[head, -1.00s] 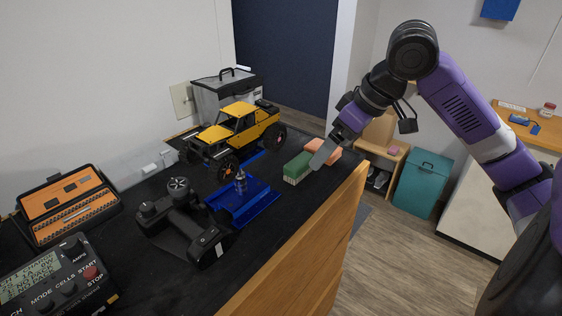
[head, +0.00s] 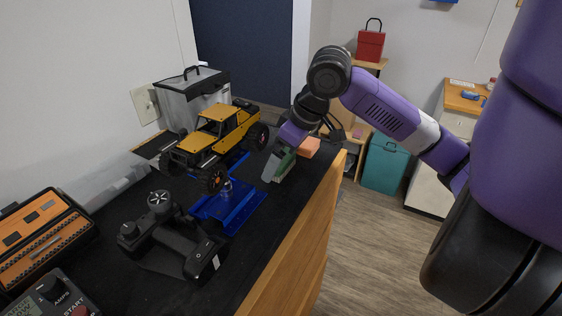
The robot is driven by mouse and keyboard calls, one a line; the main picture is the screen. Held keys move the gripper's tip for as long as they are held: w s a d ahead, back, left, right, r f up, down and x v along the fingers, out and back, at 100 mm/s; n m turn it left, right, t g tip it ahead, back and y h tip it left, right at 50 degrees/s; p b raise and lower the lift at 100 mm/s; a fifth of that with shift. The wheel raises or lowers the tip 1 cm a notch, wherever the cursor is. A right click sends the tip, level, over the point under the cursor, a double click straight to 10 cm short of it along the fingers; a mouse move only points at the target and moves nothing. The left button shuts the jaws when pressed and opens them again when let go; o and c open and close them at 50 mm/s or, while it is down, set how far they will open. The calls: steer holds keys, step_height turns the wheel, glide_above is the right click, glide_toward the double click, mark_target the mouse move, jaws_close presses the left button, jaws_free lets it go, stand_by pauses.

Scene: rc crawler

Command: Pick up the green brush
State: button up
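The green brush (head: 285,166) lies on the black bench top (head: 262,240) near its right edge, a green block with paler bristles below. My gripper (head: 276,165) is right at the brush, pointing down, with a grey finger in front of its left part. The finger and the purple wrist hide much of the brush. Only one finger shows clearly, so I cannot tell whether the gripper is open or shut, or whether it touches the brush.
An orange-pink block (head: 309,147) lies just behind the brush. To the left are a yellow crawler (head: 215,130), a blue stand (head: 232,205) and a black transmitter (head: 172,240). The bench's wooden edge (head: 300,250) drops off at the right.

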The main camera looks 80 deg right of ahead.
steer(key=shift+w+f, duration=0.15)
steer(key=shift+f, duration=0.25)
steer(key=c, duration=1.3)
steer(key=shift+r, duration=0.85)
step_height(320, 180, up, 2)
steer(key=shift+b, duration=0.35)
steer(key=s+a+b, duration=0.1)
steer(key=s, duration=0.5)
steer(key=s+a+b, duration=0.1)
steer(key=s, duration=0.4)
steer(key=s+a+b, duration=0.1)
steer(key=s+a, duration=0.1)
steer(key=s, duration=0.4)
steer(key=shift+s+a+f, duration=0.1)
steer(key=shift+s, duration=0.2)
